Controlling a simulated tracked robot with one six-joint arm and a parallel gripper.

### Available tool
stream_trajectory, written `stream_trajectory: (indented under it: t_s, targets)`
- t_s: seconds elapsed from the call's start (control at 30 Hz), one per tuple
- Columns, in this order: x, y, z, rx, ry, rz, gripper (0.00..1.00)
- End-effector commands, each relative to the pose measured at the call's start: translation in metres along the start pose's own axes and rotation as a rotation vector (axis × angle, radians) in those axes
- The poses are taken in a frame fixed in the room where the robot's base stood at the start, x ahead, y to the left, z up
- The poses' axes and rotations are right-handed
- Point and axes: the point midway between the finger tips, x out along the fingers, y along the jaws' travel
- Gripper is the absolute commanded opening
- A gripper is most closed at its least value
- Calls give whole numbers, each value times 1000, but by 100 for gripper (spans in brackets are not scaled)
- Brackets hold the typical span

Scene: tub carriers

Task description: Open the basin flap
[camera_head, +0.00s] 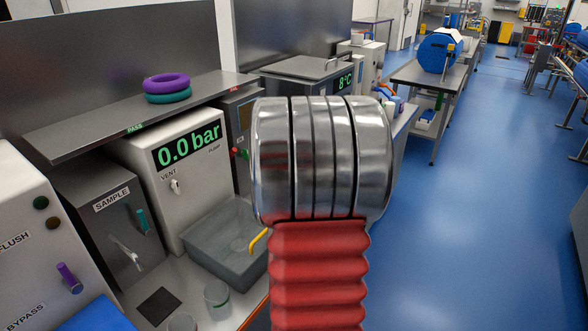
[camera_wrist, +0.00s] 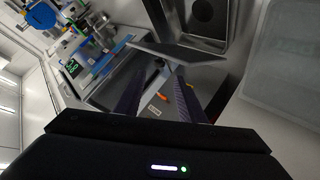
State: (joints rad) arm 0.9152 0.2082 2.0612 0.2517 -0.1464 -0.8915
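In the head view a grey see-through basin (camera_head: 225,243) stands on the bench below the 0.0 bar unit. A yellow handle-like piece (camera_head: 258,240) shows at its right edge, partly hidden by my arm. I cannot tell for sure which part is the flap. My gripper is hidden in the head view. In the wrist view my gripper (camera_wrist: 155,97) has its two dark fingers apart. A tilted grey panel (camera_wrist: 177,55) lies beyond the fingertips.
The 0.0 bar unit (camera_head: 184,180) stands behind the basin, with the SAMPLE box (camera_head: 108,215) to its left. A shelf (camera_head: 90,122) with stacked purple and green rings (camera_head: 167,88) overhangs both. Clear cups (camera_head: 217,298) stand in front. The blue floor at right is open.

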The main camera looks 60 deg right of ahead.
Motion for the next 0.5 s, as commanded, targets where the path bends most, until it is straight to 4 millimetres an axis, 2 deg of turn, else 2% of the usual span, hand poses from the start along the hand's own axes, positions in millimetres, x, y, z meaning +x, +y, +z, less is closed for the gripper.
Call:
stream_trajectory:
  t_s: [0.2,0.5]
  targets:
    - [-22,0,0,1,1,1,36]
    - [-30,0,1,0,-1,0,36]
